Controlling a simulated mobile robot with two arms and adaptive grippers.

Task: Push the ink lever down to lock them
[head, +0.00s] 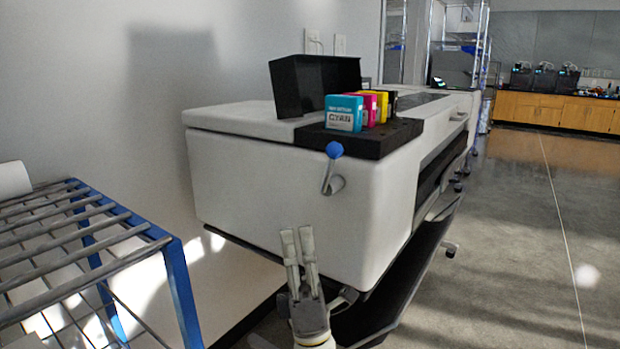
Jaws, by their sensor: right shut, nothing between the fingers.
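The ink lever (329,173) is on the near end face of the large white printer (265,200). It has a blue ball knob (334,150) at its top and a metal arm running down to a round pivot, so it stands up, slightly tilted. The ink cartridges, cyan (343,114), magenta (370,106), yellow (380,103) and a black one, stand in the black ink bay above the lever. My right gripper (297,232) is shut and empty, pointing up, below and left of the lever and apart from it. My left gripper is not in view.
A black cover (313,84) stands open behind the cartridges. A blue-framed metal rack (176,290) is at the lower left. A dark catch tray (395,290) hangs beneath the printer's right side. Open floor (530,240) lies to the right, with wooden cabinets (555,112) far back.

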